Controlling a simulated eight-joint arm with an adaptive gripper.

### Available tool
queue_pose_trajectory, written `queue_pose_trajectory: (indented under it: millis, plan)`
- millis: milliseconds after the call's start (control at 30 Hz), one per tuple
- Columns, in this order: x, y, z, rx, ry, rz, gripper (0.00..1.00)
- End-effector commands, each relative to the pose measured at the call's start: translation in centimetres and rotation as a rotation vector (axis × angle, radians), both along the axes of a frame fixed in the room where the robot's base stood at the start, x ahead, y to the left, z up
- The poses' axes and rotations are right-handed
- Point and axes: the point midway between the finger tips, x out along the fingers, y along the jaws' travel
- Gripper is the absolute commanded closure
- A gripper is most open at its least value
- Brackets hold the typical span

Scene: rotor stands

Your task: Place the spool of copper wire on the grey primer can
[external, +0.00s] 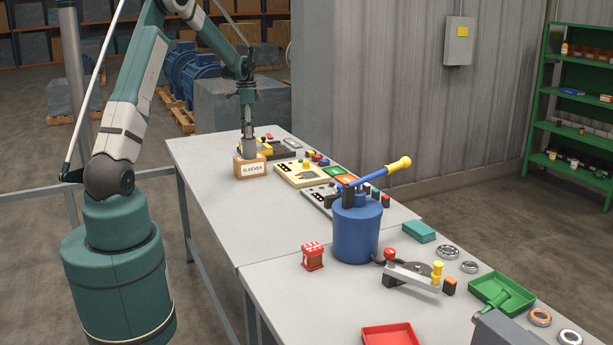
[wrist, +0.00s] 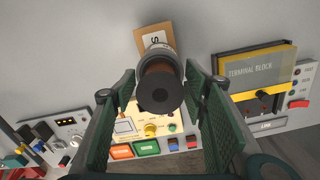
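The spool of copper wire (wrist: 160,92) shows end-on in the wrist view, with a dark, holed flange and a brown wound body. It stands between the two green fingers of my gripper (wrist: 159,70), with a narrow gap on each side. A grey cylinder, likely the grey primer can (wrist: 155,39), lies just beyond the spool's far end. I cannot tell for sure whether they touch. The spool is hard to make out there.
A yellow TERMINAL BLOCK box (wrist: 258,68) and control panels (external: 303,173) crowd the table to the right. A blue pot (external: 356,232) stands nearer. The table's left side is clear.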

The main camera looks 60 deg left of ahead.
Motion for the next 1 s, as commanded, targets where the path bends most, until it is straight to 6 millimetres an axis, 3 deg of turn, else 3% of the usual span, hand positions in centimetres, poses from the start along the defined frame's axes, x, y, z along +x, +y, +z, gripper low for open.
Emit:
queue_pose_trajectory:
  millis: [567, 1000]
  plan:
    - [0.0, 0.0, 0.8, 0.0, 0.0, 0.0, 0.54]
    - [0.0, 0.0, 6.9, 0.0, 0.0, 0.0, 0.54]
